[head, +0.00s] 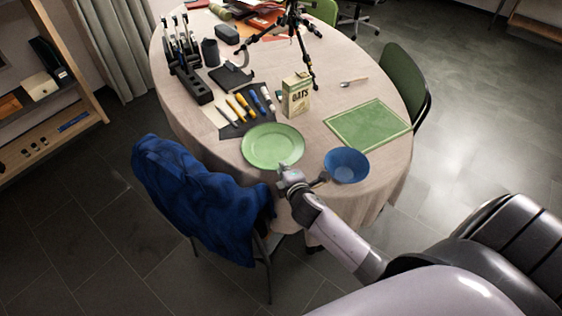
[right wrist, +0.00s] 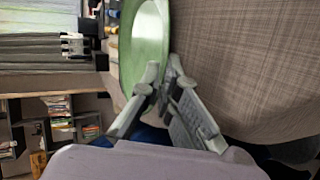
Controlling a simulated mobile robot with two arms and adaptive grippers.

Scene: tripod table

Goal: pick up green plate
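The green plate (head: 272,145) is round and looks flat on the near part of the cloth-covered table (head: 330,190) in the head view. My right gripper (head: 284,170) is at the plate's near rim. In the right wrist view the fingertips of my right gripper (right wrist: 164,80) are close together with the rim of the green plate (right wrist: 146,45) between them, so it looks shut on the rim. The fingers hide part of that rim. I cannot tell whether the plate is lifted. My left gripper is not in view.
A blue bowl (head: 346,165) stands right of the plate, close to my right arm. A green placemat (head: 368,125), an oats box (head: 297,95) and several markers (head: 240,106) lie beyond. A chair with a blue jacket (head: 195,185) stands at the near left.

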